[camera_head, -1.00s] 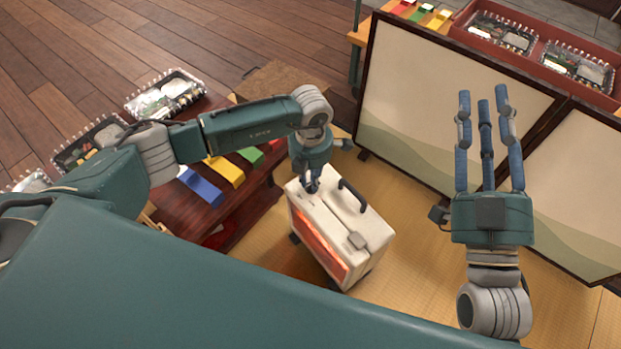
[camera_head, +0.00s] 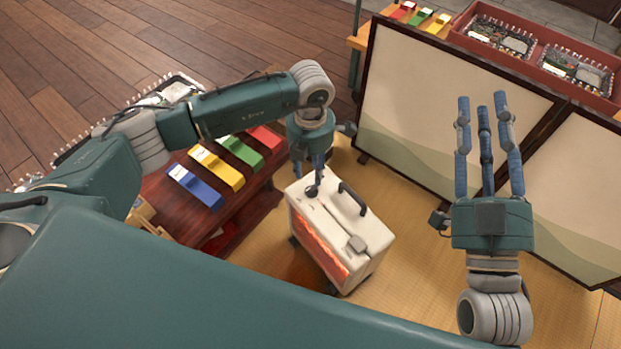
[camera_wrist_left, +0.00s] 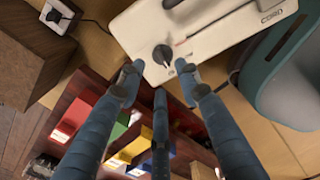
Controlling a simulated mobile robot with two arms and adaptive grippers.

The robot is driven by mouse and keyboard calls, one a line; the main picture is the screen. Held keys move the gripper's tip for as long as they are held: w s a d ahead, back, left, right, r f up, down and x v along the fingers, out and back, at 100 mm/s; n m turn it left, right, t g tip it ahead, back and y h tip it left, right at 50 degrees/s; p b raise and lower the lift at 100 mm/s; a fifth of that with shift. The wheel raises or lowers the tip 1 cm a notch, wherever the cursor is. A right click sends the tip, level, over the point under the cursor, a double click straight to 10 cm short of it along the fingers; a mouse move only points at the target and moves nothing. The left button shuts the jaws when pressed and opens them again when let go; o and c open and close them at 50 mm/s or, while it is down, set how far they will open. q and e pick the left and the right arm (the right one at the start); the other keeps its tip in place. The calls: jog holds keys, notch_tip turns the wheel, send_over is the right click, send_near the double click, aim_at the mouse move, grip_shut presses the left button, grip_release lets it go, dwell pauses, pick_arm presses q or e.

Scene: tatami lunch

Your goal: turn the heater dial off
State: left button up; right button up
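The heater (camera_head: 365,228) is a cream box with a dark handle on top, standing on the tatami. Its front grille (camera_head: 318,247) glows orange. The round dark dial (camera_head: 311,191) is on its top; the left wrist view shows the dial (camera_wrist_left: 162,55) just beyond my fingertips, with a red line marked beside it. My left gripper (camera_head: 312,178) points down above the dial; in the left wrist view its three fingers (camera_wrist_left: 158,82) are spread with nothing between them. Contact with the dial cannot be told. My right gripper (camera_head: 483,105) is open and empty, fingers up, right of the heater.
A low dark wooden table (camera_head: 215,213) with blue, yellow, green and red blocks stands left of the heater. A folding screen (camera_head: 450,110) stands behind and to the right. A red tray (camera_head: 535,50) of circuit boards is beyond it. Tatami (camera_head: 415,255) is open between heater and screen.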

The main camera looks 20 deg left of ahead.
pick_arm(q)
notch_tip(320, 180, up, 5)
jog(key=shift+r, duration=0.2)
dwell(0.6)
